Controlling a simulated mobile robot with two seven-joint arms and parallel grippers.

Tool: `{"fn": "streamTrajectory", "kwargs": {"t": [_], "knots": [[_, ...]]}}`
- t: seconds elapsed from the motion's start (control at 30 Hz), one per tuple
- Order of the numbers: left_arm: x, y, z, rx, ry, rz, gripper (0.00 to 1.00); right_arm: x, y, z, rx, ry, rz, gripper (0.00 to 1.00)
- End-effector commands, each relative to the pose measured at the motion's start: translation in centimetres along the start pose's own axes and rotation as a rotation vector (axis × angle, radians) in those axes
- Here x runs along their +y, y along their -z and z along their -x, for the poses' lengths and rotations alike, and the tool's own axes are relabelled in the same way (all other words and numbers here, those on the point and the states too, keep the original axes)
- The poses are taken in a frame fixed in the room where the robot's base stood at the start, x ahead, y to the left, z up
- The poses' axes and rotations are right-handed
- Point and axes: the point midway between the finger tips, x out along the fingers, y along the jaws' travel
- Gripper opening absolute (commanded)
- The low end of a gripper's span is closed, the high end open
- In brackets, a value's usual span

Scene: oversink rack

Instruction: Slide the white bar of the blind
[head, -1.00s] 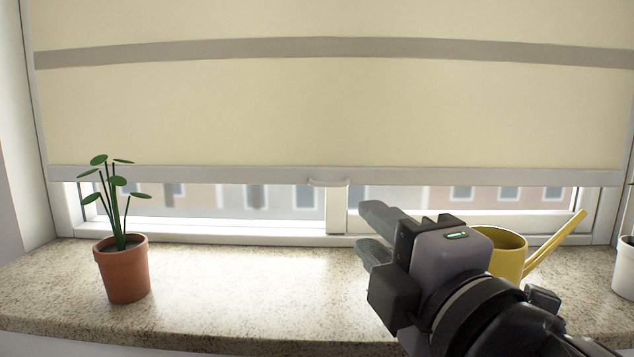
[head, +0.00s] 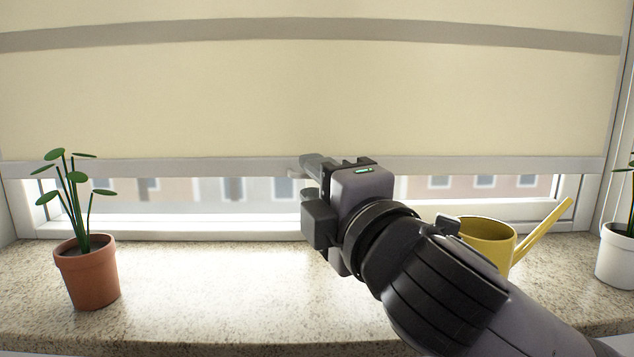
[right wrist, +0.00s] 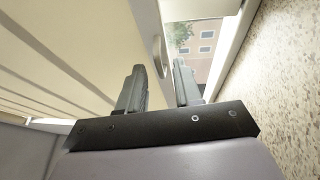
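The blind's white bar (head: 480,167) runs across the window along the lower edge of the cream blind (head: 180,100), a little above the sill. Its small handle (head: 296,174) is mostly hidden behind my right gripper (head: 311,178) in the head view. In the right wrist view the handle (right wrist: 160,56) shows just beyond the gap between the two fingertips. The right gripper (right wrist: 160,68) is open, with nothing clearly between its fingers. I cannot tell whether a finger touches the bar. My left gripper is not in view.
A potted plant (head: 88,275) stands on the left of the speckled sill (head: 200,290). A yellow watering can (head: 485,242) stands behind my right arm. A white pot (head: 615,255) is at the right edge. The left-middle sill is clear.

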Motion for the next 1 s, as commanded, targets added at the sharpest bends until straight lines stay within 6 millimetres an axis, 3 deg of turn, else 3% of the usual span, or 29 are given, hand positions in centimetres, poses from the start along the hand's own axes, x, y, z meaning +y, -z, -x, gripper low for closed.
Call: {"fn": "streamTrajectory", "kwargs": {"t": [0.3,0.4,0.43,1.0], "knots": [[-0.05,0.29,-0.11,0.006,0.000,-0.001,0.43,0.00,0.01,-0.21,0.000,0.000,0.000,0.34],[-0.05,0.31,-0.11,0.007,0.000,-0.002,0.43,-0.01,0.00,-0.21,0.000,0.000,0.000,0.01],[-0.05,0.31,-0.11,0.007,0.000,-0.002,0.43,-0.01,0.00,-0.20,0.000,0.000,0.000,0.00],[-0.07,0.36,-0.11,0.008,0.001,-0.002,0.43,-0.03,-0.02,-0.19,-0.001,0.001,-0.001,0.00]]}}
